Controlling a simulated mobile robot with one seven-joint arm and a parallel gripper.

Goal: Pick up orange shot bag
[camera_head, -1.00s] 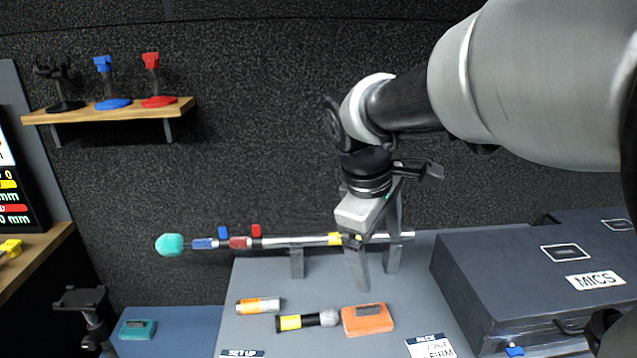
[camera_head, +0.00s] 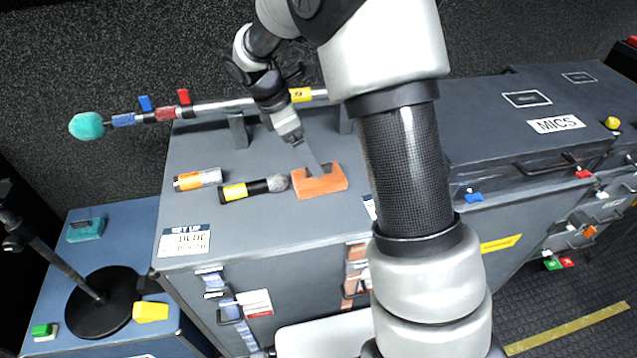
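The orange shot bag (camera_head: 322,186) lies flat on the grey case top (camera_head: 205,165), right of a black microphone. My gripper (camera_head: 316,170) reaches down from above, with its fingertips at the bag's upper part. One finger shows clearly and a dark shape sits by the tips. I cannot tell whether the fingers straddle the bag or touch it, or how far apart they are. The bag appears to rest on the case.
Left of the bag lie a black microphone with a yellow band (camera_head: 252,188) and an orange-and-white cylinder (camera_head: 197,179). A boom pole (camera_head: 217,107) on supports runs behind. The MICS case (camera_head: 520,125) stands to the right. A set-up card (camera_head: 183,240) lies at the front left.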

